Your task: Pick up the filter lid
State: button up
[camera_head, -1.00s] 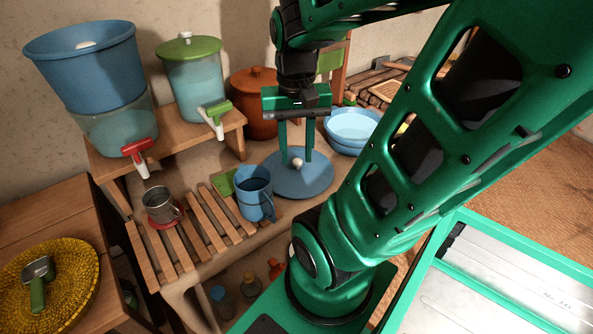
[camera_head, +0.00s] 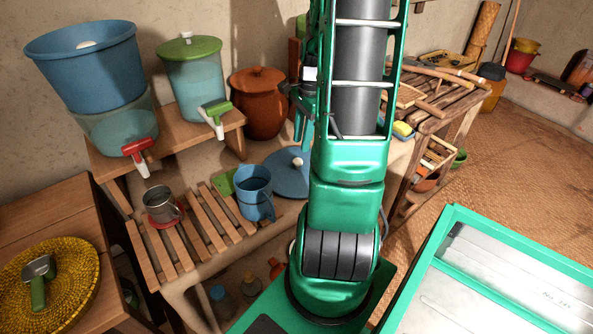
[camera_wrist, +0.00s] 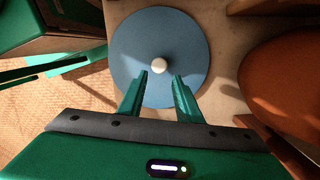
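The filter lid is a flat blue disc (camera_head: 287,180) with a small white knob, lying on the bench; my arm hides its right part in the head view. In the wrist view the whole lid (camera_wrist: 135,40) shows, with the knob (camera_wrist: 160,66) near its middle. My gripper (camera_wrist: 160,77) is open above the lid, its two green fingers apart. The knob appears just beyond the fingertips, midway between their lines, and nothing is held. In the head view the gripper is mostly hidden behind my arm.
A blue mug (camera_head: 256,193) stands close to the lid's left. A brown clay pot (camera_head: 258,105) stands behind it and shows at the wrist view's right (camera_wrist: 285,85). The blue filter bucket (camera_head: 85,70) and green-lidded dispenser (camera_head: 192,85) stand on a raised shelf at left.

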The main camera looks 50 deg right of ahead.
aim_at(298, 160)
jog(key=shift+w+a+f, duration=0.1)
jog(key=shift+a+f, duration=0.1)
jog(key=shift+f, duration=1.15)
jog(key=shift+w+a+f, duration=0.1)
jog(key=shift+a+f, duration=0.1)
jog(key=shift+f, duration=1.2)
jog(key=shift+a+f, duration=0.2)
jog(key=shift+f, duration=1.15)
grip_shut()
